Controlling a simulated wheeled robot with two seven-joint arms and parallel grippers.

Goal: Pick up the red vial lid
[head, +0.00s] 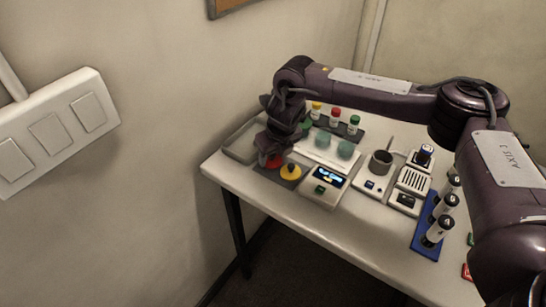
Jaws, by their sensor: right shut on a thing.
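The red vial lid (272,161) shows as a small patch of red at the left part of the table, on or just above a dark pad (290,183). My right gripper (274,148) points down over it, shut on it; the fingers hide most of the lid. I cannot tell whether the lid touches the pad. A yellow lid (290,171) sits on the pad just right of my gripper. My left gripper is not in view.
Capped vials (335,118) stand in a dark rack behind. A scale (324,186), a grey cup (380,163) on a device, and a blue rack (428,236) with black-capped vials fill the right. A grey tray (240,147) lies left. The front edge is clear.

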